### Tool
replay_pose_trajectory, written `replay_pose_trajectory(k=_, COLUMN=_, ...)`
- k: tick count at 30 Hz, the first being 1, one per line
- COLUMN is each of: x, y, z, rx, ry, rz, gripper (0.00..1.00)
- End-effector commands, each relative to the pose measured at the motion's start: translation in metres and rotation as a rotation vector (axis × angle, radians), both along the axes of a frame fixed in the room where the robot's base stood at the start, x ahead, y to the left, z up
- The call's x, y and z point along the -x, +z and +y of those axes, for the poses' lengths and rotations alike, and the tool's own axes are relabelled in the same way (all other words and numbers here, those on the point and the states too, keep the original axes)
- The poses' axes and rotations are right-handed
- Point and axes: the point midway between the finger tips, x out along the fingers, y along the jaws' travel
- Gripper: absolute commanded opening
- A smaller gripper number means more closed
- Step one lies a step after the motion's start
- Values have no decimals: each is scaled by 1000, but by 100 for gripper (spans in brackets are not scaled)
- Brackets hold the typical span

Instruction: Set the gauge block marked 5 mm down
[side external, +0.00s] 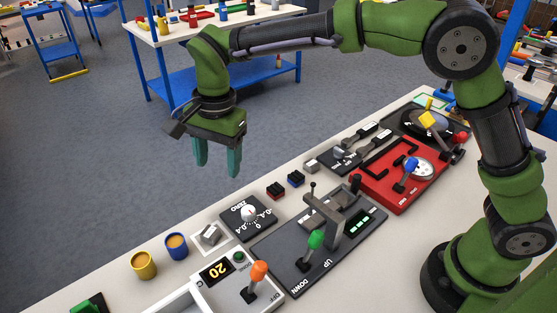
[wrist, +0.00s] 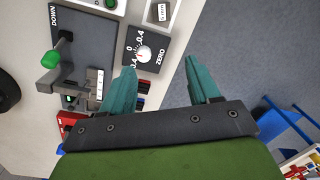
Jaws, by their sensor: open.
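My gripper (side external: 217,170) hangs high near the far edge of the bench, fingers pointing down and apart. In the wrist view its teal fingers (wrist: 160,68) are spread with nothing between them. A small grey gauge block (side external: 210,234) sits in a white square holder on the bench, below the gripper and apart from it. It also shows in the wrist view (wrist: 162,12) at the top edge, with a small marking that I cannot read surely.
A black dial plate marked ZERO (side external: 262,226) lies beside the holder. The dark jack plate (side external: 290,273) with a green UP/DOWN lever (side external: 315,239) stands nearer. Yellow (side external: 144,265) and blue (side external: 176,247) cups stand left. A red lever panel (side external: 390,190) is at right.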

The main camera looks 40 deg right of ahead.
Motion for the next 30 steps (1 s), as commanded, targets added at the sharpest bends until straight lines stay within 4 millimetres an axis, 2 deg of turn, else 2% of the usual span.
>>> replay_pose_trajectory(k=1, x=5, y=22, z=-25, rx=-28, ry=33, rz=-34, gripper=61)
replay_pose_trajectory(k=6, x=38, y=69, z=-95, rx=-83, ry=199, rz=-168, gripper=61)
replay_pose_trajectory(k=10, x=75, y=89, z=-142, rx=-86, ry=322, rz=-289, gripper=61)
replay_pose_trajectory(k=15, x=130, y=94, z=-190, rx=-33, ry=470, rz=-454, gripper=61)
replay_pose_trajectory(k=21, x=179, y=78, z=-220, rx=75, ry=603, rz=-590, gripper=61)
replay_pose_trajectory(k=25, x=194, y=69, z=-228, rx=121, ry=647, rz=-630, gripper=61)
replay_pose_trajectory(k=30, x=198, y=65, z=-230, rx=138, ry=664, rz=-640, gripper=61)
